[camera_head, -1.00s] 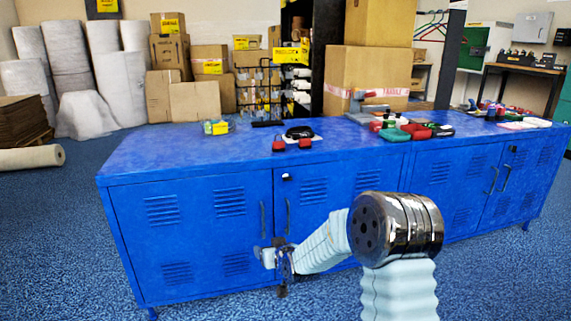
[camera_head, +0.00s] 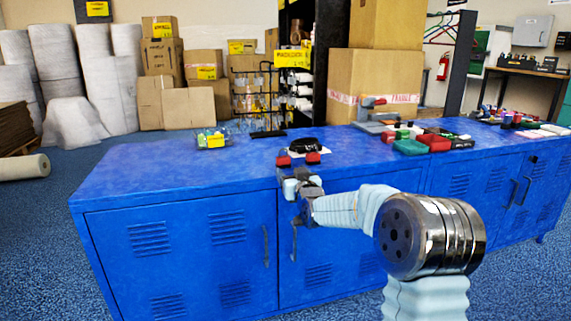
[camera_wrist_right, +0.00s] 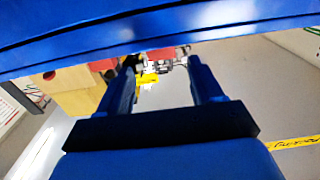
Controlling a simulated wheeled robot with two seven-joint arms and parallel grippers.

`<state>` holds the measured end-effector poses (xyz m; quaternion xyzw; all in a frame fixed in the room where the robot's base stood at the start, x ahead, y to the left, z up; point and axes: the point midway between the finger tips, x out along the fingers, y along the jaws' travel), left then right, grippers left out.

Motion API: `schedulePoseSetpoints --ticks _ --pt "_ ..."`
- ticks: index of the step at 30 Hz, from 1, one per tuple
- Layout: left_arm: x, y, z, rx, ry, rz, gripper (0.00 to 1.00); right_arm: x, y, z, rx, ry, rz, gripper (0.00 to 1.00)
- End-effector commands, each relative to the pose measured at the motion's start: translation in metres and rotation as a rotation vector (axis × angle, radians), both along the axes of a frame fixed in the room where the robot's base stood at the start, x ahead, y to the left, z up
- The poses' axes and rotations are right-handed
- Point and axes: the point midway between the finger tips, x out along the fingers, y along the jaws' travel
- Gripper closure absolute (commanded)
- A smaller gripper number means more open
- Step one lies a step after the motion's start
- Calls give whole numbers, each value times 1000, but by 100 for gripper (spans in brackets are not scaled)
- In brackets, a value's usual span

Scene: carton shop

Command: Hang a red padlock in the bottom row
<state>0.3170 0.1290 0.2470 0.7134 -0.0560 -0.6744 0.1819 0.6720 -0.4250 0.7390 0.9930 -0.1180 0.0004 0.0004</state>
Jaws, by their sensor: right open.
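Two small red blocks that look like padlocks sit on the blue cabinet top (camera_head: 150,165) near its front edge, one on the left (camera_head: 283,161) and one on the right (camera_head: 313,157). My right gripper (camera_head: 301,184) is just in front of and below them, at the cabinet's front edge. In the right wrist view it (camera_wrist_right: 164,80) is open, with nothing seen between its fingers; red shapes (camera_wrist_right: 160,54) show beyond the fingertips, partly hidden by the blue edge. My left gripper is out of view.
A clear tray with yellow items (camera_head: 211,140) is to the left. Green and red bins (camera_head: 411,147) and a large carton (camera_head: 372,80) are to the right.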

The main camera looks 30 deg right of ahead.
Motion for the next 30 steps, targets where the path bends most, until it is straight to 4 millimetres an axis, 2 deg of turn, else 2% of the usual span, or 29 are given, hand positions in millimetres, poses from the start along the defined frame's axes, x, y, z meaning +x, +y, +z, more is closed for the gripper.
schedulePoseSetpoints --ticks 7,9,15,21,30 --pt "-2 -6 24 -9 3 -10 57 34 -8 3 0 3 1 34" --pt "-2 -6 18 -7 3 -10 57 43 -10 -1 -1 1 1 34" --pt "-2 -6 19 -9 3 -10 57 64 -15 0 0 1 1 34" --pt "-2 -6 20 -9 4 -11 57 74 -18 -1 1 2 0 34" --pt "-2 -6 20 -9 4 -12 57 76 -18 -1 1 1 1 34"
